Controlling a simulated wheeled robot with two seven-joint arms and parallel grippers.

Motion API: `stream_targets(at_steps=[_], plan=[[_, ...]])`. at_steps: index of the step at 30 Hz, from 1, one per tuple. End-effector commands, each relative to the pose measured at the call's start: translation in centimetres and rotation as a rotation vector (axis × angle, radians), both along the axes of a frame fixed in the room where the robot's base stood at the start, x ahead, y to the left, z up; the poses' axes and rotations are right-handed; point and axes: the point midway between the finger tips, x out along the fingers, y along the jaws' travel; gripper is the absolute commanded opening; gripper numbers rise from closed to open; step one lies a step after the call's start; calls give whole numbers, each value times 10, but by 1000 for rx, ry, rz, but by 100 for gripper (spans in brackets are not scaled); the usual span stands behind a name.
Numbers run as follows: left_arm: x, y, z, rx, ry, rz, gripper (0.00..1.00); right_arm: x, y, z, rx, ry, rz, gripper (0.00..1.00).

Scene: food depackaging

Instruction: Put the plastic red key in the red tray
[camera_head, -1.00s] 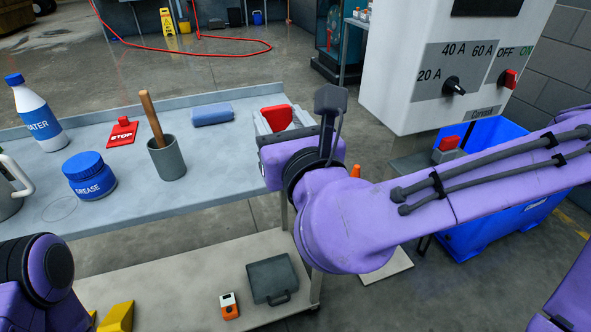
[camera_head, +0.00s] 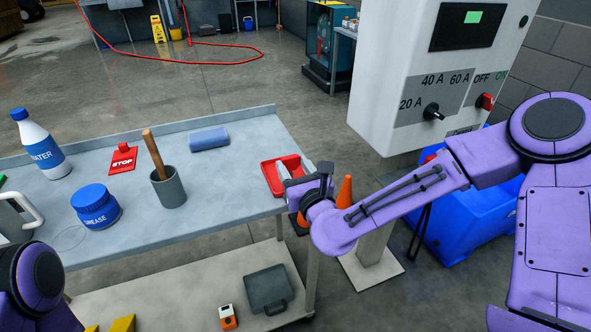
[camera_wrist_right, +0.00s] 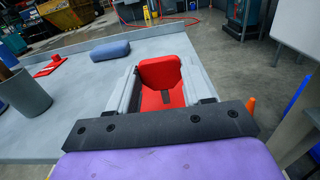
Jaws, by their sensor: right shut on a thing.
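The red tray (camera_head: 267,178) sits at the right end of the grey table in the head view. My right gripper (camera_head: 296,172) is at the tray's right side and partly covers it. In the right wrist view, my right gripper (camera_wrist_right: 160,85) has a red plastic piece (camera_wrist_right: 160,72) between its pale fingers, which I take to be the red key. It has a broad, angular head and a dark slot shows below it. The wrist view does not clearly separate key from tray, and I cannot tell whether they touch. My left gripper is out of view.
A grease jar (camera_head: 96,206), water bottle (camera_head: 41,146), red STOP tag (camera_head: 123,158), grey cup (camera_head: 168,187) with a wooden handle and blue block (camera_head: 208,140) stand on the table. A switch cabinet (camera_head: 390,95) and orange cone (camera_head: 344,192) are at the right.

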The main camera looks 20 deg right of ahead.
Motion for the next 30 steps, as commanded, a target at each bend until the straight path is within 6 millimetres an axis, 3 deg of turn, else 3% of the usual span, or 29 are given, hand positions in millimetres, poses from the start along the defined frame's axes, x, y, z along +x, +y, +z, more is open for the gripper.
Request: stream_targets(at_steps=[3,14,15,17,28,30], plan=[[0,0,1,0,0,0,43,0,0,-11,0,-1,0,15],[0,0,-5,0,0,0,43,0,0,-16,1,-2,-2,15],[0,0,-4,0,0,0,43,0,0,-15,1,-2,-2,56],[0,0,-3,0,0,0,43,0,0,-15,1,-2,-2,76],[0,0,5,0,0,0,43,0,0,-6,0,-2,-2,76],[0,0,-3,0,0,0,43,-13,-1,-13,2,0,-1,76]])
